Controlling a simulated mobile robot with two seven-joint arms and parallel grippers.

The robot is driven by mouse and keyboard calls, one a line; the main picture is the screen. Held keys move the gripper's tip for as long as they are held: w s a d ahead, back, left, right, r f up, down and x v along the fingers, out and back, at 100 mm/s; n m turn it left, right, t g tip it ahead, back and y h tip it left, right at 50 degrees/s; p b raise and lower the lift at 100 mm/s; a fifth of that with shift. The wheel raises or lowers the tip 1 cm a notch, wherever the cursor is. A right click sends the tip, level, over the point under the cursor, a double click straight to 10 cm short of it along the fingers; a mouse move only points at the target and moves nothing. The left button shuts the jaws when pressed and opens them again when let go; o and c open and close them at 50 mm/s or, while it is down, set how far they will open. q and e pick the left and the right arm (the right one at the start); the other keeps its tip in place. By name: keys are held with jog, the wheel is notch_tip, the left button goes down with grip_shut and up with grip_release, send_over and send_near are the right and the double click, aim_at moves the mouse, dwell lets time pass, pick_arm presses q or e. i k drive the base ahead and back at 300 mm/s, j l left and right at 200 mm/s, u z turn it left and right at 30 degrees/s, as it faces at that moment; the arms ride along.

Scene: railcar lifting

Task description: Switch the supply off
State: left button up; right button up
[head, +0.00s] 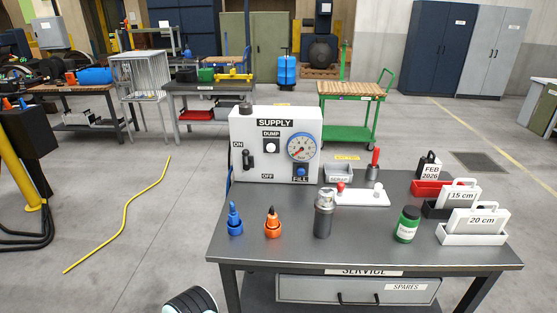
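The white supply box (289,167) stands at the back left of the dark service table. Its front is labelled SUPPLY. A black lever switch (247,160) is on the left of its front, with ON printed above and OFF printed lower right. The lever seems to point up toward ON, but it is small in the picture. A white DUMP button (271,146), a round gauge (302,148) and a blue FILL button (301,172) are on the same face.
The service table (340,250) also holds a blue bottle (235,220), an orange bottle (273,224), a grey cylinder (323,218), a green jar (407,226) and labelled blocks (474,222) in trays. The tabletop directly before the box is mostly clear. A yellow hose (124,214) lies on the floor.

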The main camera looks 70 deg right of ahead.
aim_at(245, 152)
jog(key=z, duration=2.3)
jog(key=i+j, duration=0.25)
jog(key=j, duration=0.2)
jog(key=i+j+u, duration=0.15)
jog(key=j, duration=0.25)
jog(key=i+j, duration=0.4)
